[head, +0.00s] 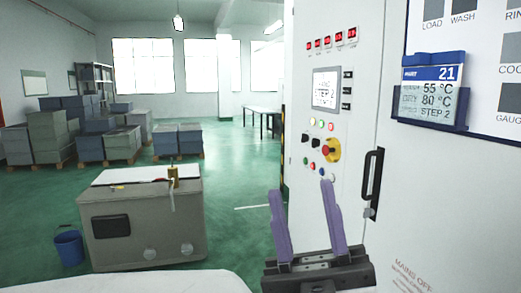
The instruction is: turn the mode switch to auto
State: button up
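The white control cabinet (390,182) stands at the right. Its front carries two small black knobs, one upper left (305,133) and one lower right (315,143). They look like selector switches, but their labels and positions are too small to read, so I cannot tell which is the mode switch. A red and yellow rotary knob (331,150) sits just right of them. My gripper (300,188), with two purple fingers, is in front of the cabinet, below the knobs. Its fingers are wide apart with nothing between them.
Indicator lamps, a small screen (326,89) and red displays are on the cabinet. A black door handle (373,183) sticks out right of my gripper. A grey bin (145,225) and blue bucket (69,246) stand left. Stacked crates are behind; green floor (235,175) between is open.

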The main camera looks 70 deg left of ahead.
aim_at(305, 138)
jog(key=u, duration=1.55)
jog(key=i+j+u, duration=0.1)
jog(key=i+j, duration=0.3)
jog(key=i+j+u, duration=0.1)
jog(key=i+j, duration=0.3)
jog(key=i, duration=0.2)
jog(key=i+j+u, duration=0.1)
jog(key=i+j, duration=0.2)
jog(key=i, duration=0.25)
jog(key=i+j+u, duration=0.15)
jog(key=i+j, duration=0.15)
jog(key=i, duration=0.2)
